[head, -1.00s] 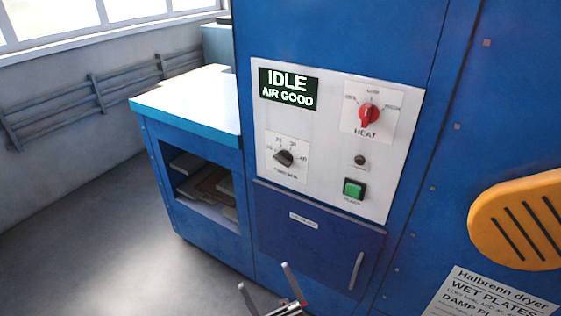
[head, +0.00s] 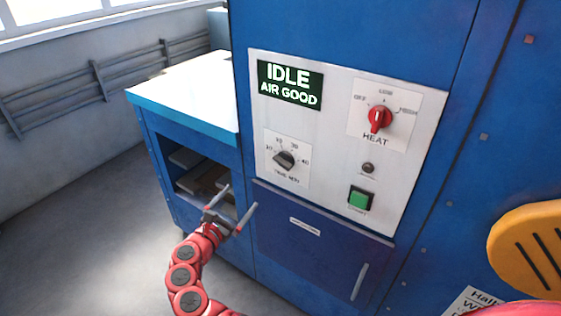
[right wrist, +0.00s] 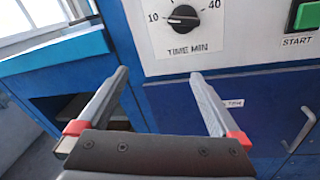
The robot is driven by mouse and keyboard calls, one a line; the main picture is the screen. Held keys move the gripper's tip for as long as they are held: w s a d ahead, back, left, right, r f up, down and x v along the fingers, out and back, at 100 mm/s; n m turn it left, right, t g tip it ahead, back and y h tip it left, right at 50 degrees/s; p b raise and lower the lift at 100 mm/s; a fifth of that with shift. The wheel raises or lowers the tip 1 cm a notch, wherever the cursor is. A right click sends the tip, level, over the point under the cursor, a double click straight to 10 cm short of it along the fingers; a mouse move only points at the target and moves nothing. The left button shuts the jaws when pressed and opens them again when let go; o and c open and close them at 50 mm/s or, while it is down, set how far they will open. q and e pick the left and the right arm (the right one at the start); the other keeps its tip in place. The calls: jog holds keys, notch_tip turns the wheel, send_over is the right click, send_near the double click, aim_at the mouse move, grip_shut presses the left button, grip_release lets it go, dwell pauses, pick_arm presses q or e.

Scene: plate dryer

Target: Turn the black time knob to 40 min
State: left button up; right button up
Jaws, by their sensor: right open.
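The black time knob (head: 284,160) sits on a white dial plate marked 10, 20, 30 and 40, at the lower left of the control panel. Its pointer appears to lean left toward the 10 side, but it is small and hard to read. The knob also shows at the top of the right wrist view (right wrist: 183,18). My right gripper (head: 240,197) is open and empty, below and left of the knob and apart from it. In the right wrist view its spread fingers (right wrist: 160,75) point toward the panel, with the knob above them. My left gripper is not in view.
The panel (head: 330,180) also holds a display (head: 290,85) reading IDLE, AIR GOOD, a red heat knob (head: 380,118) and a green start button (head: 360,199). Below is a blue door (head: 310,250) with a handle. A blue side cabinet (head: 185,95) stands left.

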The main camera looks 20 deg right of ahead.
aim_at(280, 165)
notch_tip(280, 165, up, 3)
jog(key=s+d+m+g+h, duration=0.1)
jog(key=s+h, duration=0.1)
jog(key=shift+g, duration=0.4)
jog(key=x, duration=1.7)
jog(key=shift+s+d+r, duration=0.2)
jog(key=shift+s+d, duration=0.05)
jog(key=shift+d, duration=0.05)
jog(key=c, duration=1.2)
